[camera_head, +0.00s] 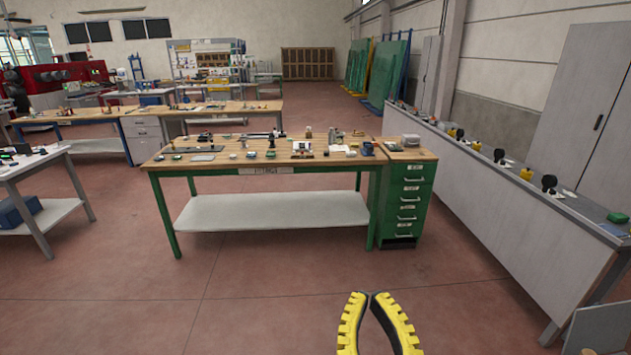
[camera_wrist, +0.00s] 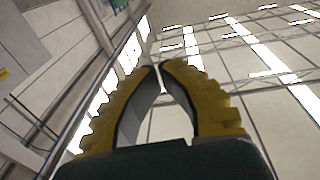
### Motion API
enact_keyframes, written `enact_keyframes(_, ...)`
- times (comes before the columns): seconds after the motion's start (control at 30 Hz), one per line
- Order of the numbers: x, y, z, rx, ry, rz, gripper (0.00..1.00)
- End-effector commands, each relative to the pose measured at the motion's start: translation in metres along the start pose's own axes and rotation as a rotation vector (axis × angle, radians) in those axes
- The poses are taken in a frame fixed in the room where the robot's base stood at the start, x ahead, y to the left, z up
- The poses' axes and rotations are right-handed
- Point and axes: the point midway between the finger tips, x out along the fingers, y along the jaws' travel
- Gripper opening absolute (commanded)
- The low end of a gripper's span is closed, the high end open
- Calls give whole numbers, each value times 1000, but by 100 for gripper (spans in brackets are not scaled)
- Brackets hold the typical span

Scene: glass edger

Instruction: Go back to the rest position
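My gripper (camera_head: 368,294) shows at the bottom of the head view, right of centre, with its two yellow ribbed fingers pointing up. It is in front of the green workbench and well apart from it. In the wrist view my gripper (camera_wrist: 159,66) has its fingertips drawn together with only a sliver between them. Nothing is held between the fingers. Behind them the wrist view shows the ceiling and bright windows. The rest of my arm is out of view.
A green workbench (camera_head: 270,170) with small parts on top stands ahead, with a green drawer cabinet (camera_head: 405,205) at its right end. A long grey counter (camera_head: 500,210) runs along the right. A white-topped table (camera_head: 30,165) is at left. Red floor (camera_head: 200,300) is clear in front.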

Motion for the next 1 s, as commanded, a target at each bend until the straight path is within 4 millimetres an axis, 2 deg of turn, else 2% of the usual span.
enact_keyframes(0.03,-18,0,-27,-2,88,0,0)
enact_keyframes(0.1,-43,1,-64,-5,210,2,0)
enact_keyframes(0.17,-62,1,-92,-12,319,4,0)
enact_keyframes(0.2,-57,1,-119,-15,320,4,0)
enact_keyframes(0.37,-53,1,-177,-9,312,3,0)
enact_keyframes(0.63,-46,0,-290,-1,308,2,0)
enact_keyframes(0.7,-44,0,-313,1,307,2,0)
enact_keyframes(0.8,-43,0,-331,3,306,2,0)
enact_keyframes(1.0,-43,0,-334,5,306,2,0)
